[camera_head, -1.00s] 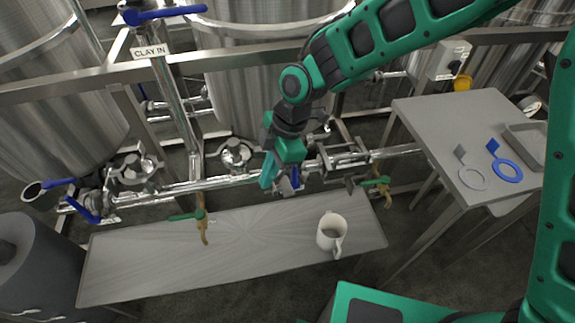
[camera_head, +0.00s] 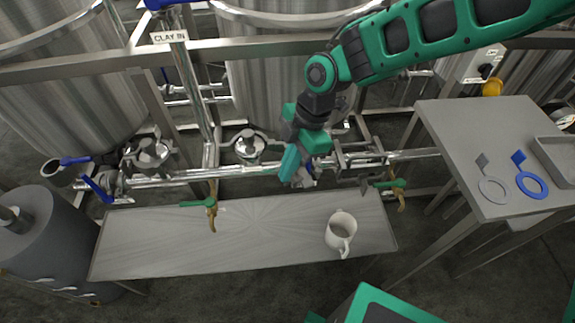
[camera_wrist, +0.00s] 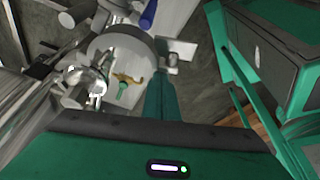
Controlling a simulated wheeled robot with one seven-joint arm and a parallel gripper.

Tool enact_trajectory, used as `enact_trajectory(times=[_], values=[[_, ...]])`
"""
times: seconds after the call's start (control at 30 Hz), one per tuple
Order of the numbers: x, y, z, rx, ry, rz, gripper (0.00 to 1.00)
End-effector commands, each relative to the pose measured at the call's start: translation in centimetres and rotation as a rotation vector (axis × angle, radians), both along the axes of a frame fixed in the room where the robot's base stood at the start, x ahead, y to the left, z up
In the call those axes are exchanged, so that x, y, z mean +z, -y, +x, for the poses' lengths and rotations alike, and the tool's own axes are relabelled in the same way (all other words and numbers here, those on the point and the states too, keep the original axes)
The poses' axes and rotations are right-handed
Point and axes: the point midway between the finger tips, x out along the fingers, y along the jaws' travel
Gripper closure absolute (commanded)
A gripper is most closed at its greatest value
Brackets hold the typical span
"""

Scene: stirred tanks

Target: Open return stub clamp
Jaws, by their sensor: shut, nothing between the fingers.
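My gripper (camera_head: 297,176) is at the horizontal steel pipe (camera_head: 225,173) in the middle of the head view, and its fingers are shut. In the wrist view, a green finger (camera_wrist: 160,98) reaches up to a round steel fitting (camera_wrist: 122,50). Steel clamp hardware (camera_wrist: 84,84) sits left of it on the pipe, and a blue handle (camera_wrist: 148,14) is above. I cannot tell which piece is the return stub clamp, or whether the finger touches it; my gripper hides part of this spot in the head view.
A low steel bench (camera_head: 150,243) under the pipe carries a white mug (camera_head: 341,234). Green-handled taps (camera_head: 211,206) hang along the pipe. Tanks stand behind.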

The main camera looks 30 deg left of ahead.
Motion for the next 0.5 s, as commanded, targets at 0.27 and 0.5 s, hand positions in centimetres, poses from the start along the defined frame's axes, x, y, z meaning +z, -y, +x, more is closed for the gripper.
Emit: enact_trajectory(times=[0.27, 0.5], values=[[0.0, -1.0, -1.0, 0.001, -0.001, 0.001, 1.0], [2.3, -1.6, -1.0, -0.012, 0.001, 0.003, 1.0]])
